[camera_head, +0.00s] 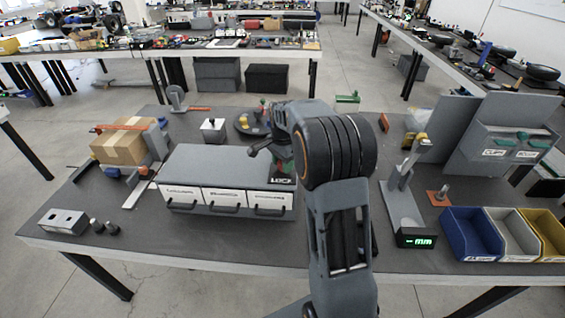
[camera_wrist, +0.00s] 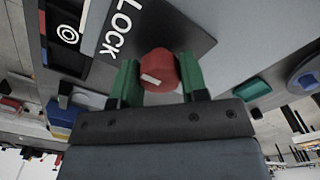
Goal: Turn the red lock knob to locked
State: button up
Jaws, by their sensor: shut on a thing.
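The red lock knob (camera_wrist: 160,64) shows in the wrist view with a white mark on its face. It stands on a dark plate (camera_wrist: 197,41) with the white word LOCK beside it. My gripper (camera_wrist: 158,82) has its two green fingers on either side of the knob, shut on it. In the head view the LOCK plate (camera_head: 282,181) is at the right end of the grey drawer unit (camera_head: 215,160). My gripper (camera_head: 284,160) is over it there, and my arm and fingers mostly hide the knob.
Three labelled drawers face the front. A cardboard box (camera_head: 124,147) stands at the left. A grey stand with a green mm display (camera_head: 416,239) and blue, grey and yellow bins (camera_head: 470,232) are at the right.

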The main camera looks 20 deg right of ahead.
dwell(0.4)
jog(key=o, duration=0.9)
notch_tip(320, 180, up, 14)
jog(key=shift+f, duration=0.1)
dwell(0.6)
jog(key=f+n, duration=0.2)
jog(key=n, duration=0.1)
jog(key=f+n, duration=0.1)
jog(key=f, duration=0.1)
jog(key=shift+s+a+f+n, duration=0.1)
jog(key=shift+s+a+n, duration=0.1)
jog(key=shift+s+n, duration=0.2)
jog(key=s+a+f+n+t, duration=0.1)
jog(key=s+a+n, duration=0.2)
jog(key=s, duration=0.4)
jog(key=s+a+f+n+t, duration=0.1)
jog(key=s+a+n, duration=0.2)
jog(key=s, duration=0.4)
jog(key=s+a+f+n+t, duration=0.1)
jog(key=s+a+n, duration=0.3)
jog(key=s, duration=0.3)
jog(key=shift+s+a+f+t, duration=0.1)
jog(key=shift+f+t, duration=0.2)
jog(key=shift+t, duration=0.1)
